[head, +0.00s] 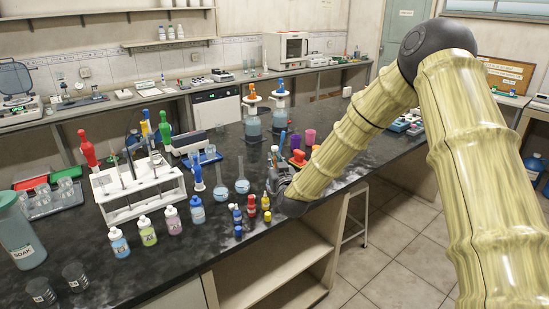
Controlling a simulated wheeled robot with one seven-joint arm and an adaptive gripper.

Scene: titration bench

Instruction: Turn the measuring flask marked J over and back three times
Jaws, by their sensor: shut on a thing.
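My gripper (280,178) is low over the front part of the dark bench, at the end of my arm. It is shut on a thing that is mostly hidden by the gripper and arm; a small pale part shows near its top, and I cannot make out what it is. Two round-bottomed measuring flasks with pale blue liquid stand upright to its left, a left flask (221,192) and a right flask (242,185). Both are apart from the gripper. No letter J is readable on either flask, so I cannot tell which is marked J.
Small dropper bottles (251,207) in several colours stand just front-left of the gripper. A white rack (140,190), labelled bottles (147,231) and a soak jar (18,232) are farther left. The bench's front edge is close.

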